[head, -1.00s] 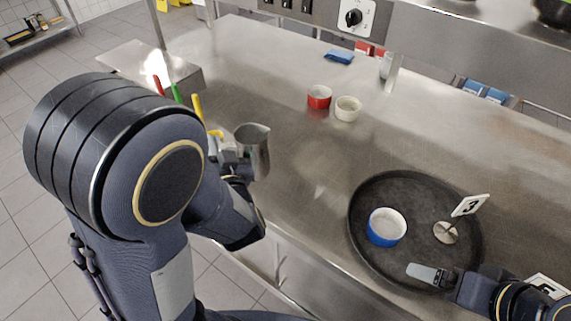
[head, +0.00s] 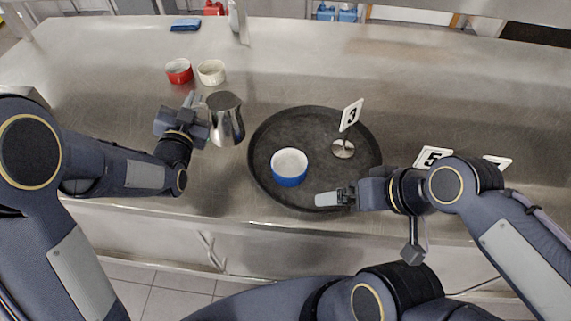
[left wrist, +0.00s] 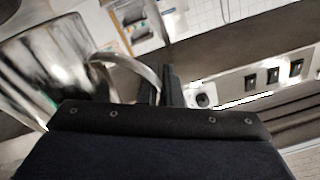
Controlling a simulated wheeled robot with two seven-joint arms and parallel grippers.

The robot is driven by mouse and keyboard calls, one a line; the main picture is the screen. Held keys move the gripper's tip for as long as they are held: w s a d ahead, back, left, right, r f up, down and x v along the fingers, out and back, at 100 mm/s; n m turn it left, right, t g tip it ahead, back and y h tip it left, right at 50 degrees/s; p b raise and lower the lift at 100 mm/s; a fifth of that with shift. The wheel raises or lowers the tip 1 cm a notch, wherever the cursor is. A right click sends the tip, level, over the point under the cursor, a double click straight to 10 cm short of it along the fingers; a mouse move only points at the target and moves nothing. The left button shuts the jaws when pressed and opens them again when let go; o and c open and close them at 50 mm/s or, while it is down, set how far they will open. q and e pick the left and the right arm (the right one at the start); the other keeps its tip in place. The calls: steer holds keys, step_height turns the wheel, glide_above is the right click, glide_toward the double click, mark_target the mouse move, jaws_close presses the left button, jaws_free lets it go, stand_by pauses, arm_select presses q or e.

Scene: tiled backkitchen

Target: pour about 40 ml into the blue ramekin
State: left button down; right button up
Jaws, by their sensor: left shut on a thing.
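A steel pitcher (head: 227,122) hangs in my left gripper (head: 195,106), left of the tray and above the counter. In the left wrist view the pitcher (left wrist: 45,75) fills the left side, and my gripper (left wrist: 172,85) is shut on its curved handle (left wrist: 128,66). The pitcher looks about upright; its contents cannot be seen. The blue ramekin (head: 289,176) stands on the left part of the round black tray (head: 262,139), with a white inside. My right gripper (head: 330,199) is low over the tray's front edge, right of the ramekin; its finger gap does not show.
A number 3 sign (head: 344,149) stands on the tray, right of the ramekin. A red ramekin (head: 179,74) and a white ramekin (head: 211,75) stand behind the pitcher. A number 5 sign (head: 432,158) is beyond my right arm. The counter behind the tray is clear.

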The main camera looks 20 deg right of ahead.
mark_target(234, 104)
arm_select(q)
steer(key=d+f+m+g+h, duration=0.1)
steer(key=d+h, duration=0.1)
steer(key=w+d+m+g+h+b, duration=0.1)
steer(key=d+m+h, duration=0.1)
steer(key=w+d+f+m+g+h, duration=0.1)
steer(key=d+g+h, duration=0.1)
steer(key=d, duration=0.1)
steer(key=shift+f+m+b, duration=0.3)
steer(key=shift+f+b, duration=0.05)
steer(key=shift+w+d+f+m+g+h+b, duration=0.1)
steer(key=shift+d+f+m+g+h+b, duration=0.15)
steer(key=shift+d+m+g+h, duration=0.25)
steer(key=shift+d+f+m+g+h+b, duration=0.1)
steer(key=shift+d+f+m+g+h, duration=0.15)
steer(key=shift+m+g+h, duration=0.35)
steer(key=shift+d+r, duration=0.1)
steer(key=shift+r, duration=0.05)
